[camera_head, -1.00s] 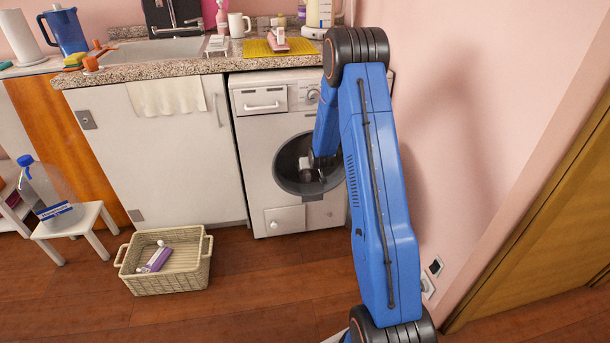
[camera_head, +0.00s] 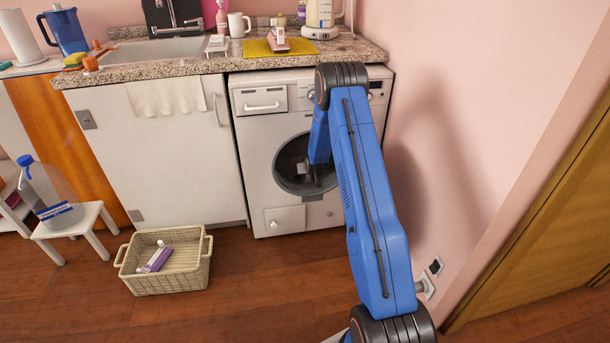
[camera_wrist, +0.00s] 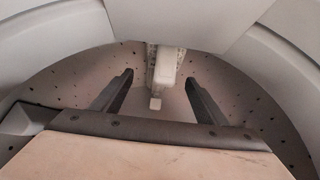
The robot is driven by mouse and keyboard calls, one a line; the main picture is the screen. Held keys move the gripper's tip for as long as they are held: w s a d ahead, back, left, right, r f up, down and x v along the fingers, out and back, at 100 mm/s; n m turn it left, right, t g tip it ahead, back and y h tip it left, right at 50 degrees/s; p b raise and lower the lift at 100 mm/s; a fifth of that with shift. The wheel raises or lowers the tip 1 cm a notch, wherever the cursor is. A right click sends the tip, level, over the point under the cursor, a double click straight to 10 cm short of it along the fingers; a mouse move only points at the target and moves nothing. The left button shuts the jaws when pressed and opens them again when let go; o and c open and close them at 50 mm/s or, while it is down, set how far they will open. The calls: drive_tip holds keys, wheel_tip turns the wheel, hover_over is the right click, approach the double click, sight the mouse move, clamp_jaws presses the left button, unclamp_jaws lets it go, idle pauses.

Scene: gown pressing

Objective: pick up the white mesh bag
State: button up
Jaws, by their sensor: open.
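My gripper (camera_wrist: 159,77) is open inside the washing machine drum (camera_wrist: 222,82). Its two dark fingers are spread apart. A whitish object (camera_wrist: 168,66) with a paler block-like front and a speckled edge lies ahead, between the fingertips as seen in the wrist view. It may be the white mesh bag, but I cannot make out mesh clearly. The fingers do not visibly touch it. In the head view my arm's end enters the round door opening of the washing machine (camera_head: 257,128), and my arm hides part of the opening.
The drum's rim and walls surround my gripper closely. A wicker basket (camera_head: 135,282) with a purple and white item (camera_head: 156,257) stands on the floor at left. A white stool (camera_head: 92,218) holds a large water bottle (camera_head: 50,192). The counter (camera_head: 190,66) runs above the machine.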

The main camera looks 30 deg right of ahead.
drive_tip(key=shift+x, duration=2.75)
drive_tip(key=shift+f, duration=0.1)
drive_tip(key=shift+a, duration=0.1)
drive_tip(key=c, duration=1.3)
drive_tip(key=shift+c, duration=0.4)
